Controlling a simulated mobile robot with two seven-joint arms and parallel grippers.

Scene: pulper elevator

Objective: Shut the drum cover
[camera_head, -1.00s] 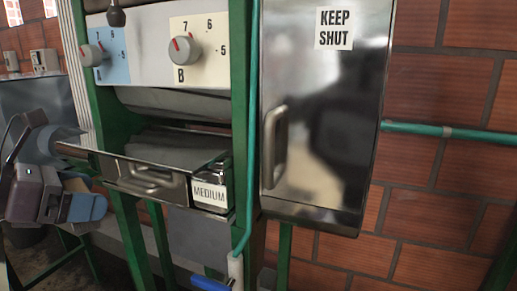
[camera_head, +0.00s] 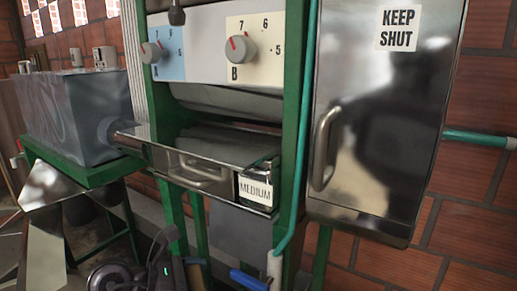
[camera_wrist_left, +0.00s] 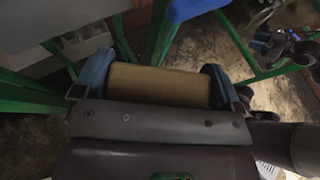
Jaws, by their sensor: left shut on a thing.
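A grey rounded drum (camera_head: 225,100) shows under the knob panel. Below it a steel cover or tray front (camera_head: 170,152) with a bar handle (camera_head: 203,172) projects from the green frame, with a MEDIUM label beside it. To the right, a flat steel door (camera_head: 380,125) marked KEEP SHUT has a vertical handle; no label says which part is the drum cover. In the left wrist view my left gripper (camera_wrist_left: 155,85) is shut on a tan block (camera_wrist_left: 160,86) between its blue fingers, away from any handle. My right gripper cannot be made out for certain.
A grey metal bin (camera_head: 75,115) stands at left on a green stand. A dark jointed part (camera_wrist_left: 285,48) there is unclear.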

